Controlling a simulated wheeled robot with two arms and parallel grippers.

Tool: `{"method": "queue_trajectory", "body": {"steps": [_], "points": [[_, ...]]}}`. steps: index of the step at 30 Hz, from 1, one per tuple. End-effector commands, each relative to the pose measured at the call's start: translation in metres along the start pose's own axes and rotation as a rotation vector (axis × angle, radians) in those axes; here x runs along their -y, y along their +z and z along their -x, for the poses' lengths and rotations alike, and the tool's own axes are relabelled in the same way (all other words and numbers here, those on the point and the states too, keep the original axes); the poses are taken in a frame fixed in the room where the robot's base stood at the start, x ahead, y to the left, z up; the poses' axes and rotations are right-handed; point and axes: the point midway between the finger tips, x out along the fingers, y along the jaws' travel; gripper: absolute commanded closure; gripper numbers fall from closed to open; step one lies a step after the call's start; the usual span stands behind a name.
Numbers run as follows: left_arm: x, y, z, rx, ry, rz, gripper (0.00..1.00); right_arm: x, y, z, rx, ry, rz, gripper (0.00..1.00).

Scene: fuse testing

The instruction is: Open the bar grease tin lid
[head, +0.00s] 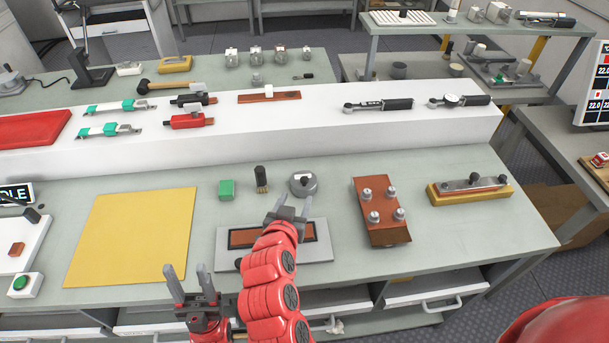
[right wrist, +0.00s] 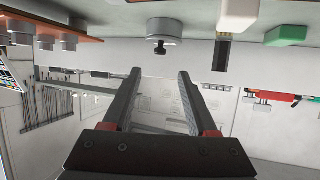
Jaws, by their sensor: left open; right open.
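The bar grease tin (head: 303,185) is a small round grey tin with a lid and a dark knob on top. It stands upright on the green workbench, lid on. My right gripper (head: 292,206) is open and empty, on the near side of the tin and apart from it. In the right wrist view the picture is upside down; the tin (right wrist: 165,29) shows beyond the open fingers (right wrist: 158,85), its dark knob hanging downward. My left gripper (head: 186,270) is open and empty near the bench's front edge, left of my right arm.
A dark brush (head: 261,180) and a green block (head: 226,190) stand left of the tin. A brown block with metal posts (head: 380,212) is to its right. A grey framed tray (head: 318,241) lies under my right arm. A yellow mat (head: 133,237) lies left. A white raised shelf (head: 330,135) runs behind.

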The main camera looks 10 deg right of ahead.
Motion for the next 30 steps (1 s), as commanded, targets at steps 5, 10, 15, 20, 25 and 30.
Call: {"method": "queue_trajectory", "body": {"steps": [5,10,15,20,25,30], "points": [[0.001,-0.002,-0.013,0.000,0.000,0.000,0.50,-0.003,-0.003,-0.042,0.004,0.008,-0.001,0.42],[0.001,-0.004,-0.021,0.000,0.000,0.000,0.50,-0.001,-0.004,-0.079,0.000,0.005,0.001,0.42],[0.001,-0.004,-0.026,0.000,0.000,0.000,0.50,0.000,-0.002,-0.104,0.000,0.002,0.002,0.42],[0.001,-0.005,-0.028,0.000,0.000,0.000,0.50,0.000,-0.001,-0.115,0.000,0.001,-0.001,0.42],[0.001,-0.005,-0.028,0.000,0.000,0.000,0.50,0.000,-0.001,-0.117,-0.002,-0.001,-0.001,0.42],[0.001,-0.005,-0.028,0.000,0.000,0.000,0.50,0.000,-0.001,-0.117,-0.001,-0.001,-0.001,0.47]]}}
